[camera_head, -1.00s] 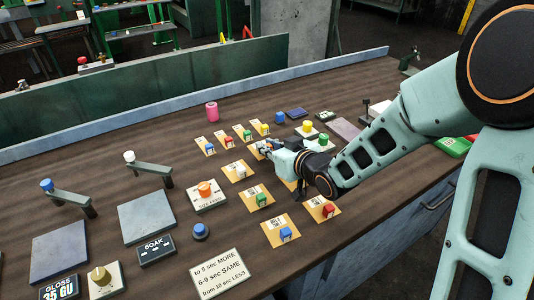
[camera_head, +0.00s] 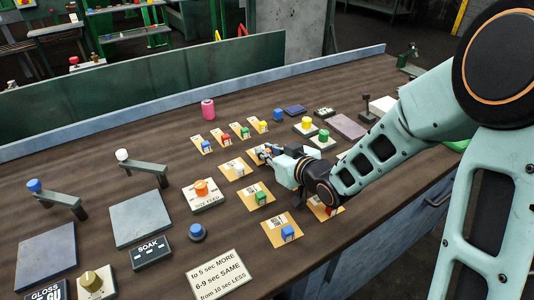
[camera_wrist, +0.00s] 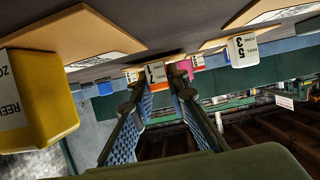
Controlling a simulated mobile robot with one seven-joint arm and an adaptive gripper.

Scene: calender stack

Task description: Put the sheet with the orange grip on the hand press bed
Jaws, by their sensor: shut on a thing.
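My gripper (camera_head: 265,153) is low over the middle of the bench, among tan sheets with coloured grips. In the wrist view its two fingers (camera_wrist: 158,90) are shut on a small orange grip (camera_wrist: 156,73) with a white numbered label. In the head view the fingers mostly hide that grip and its sheet. I cannot tell whether the sheet is clear of the bench. Grey flat plates (camera_head: 140,218) (camera_head: 45,258) lie at the left beside swing arms, and a mauve plate (camera_head: 348,127) lies at the right. I cannot tell which is the hand press bed.
Sheets with white (camera_head: 238,168), green (camera_head: 261,198) and blue (camera_head: 287,232) grips lie close by. Several more stand in a row behind. An orange-knobbed box (camera_head: 203,195) and a sign (camera_head: 220,275) are left and front. A low blue wall (camera_head: 190,103) edges the back.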

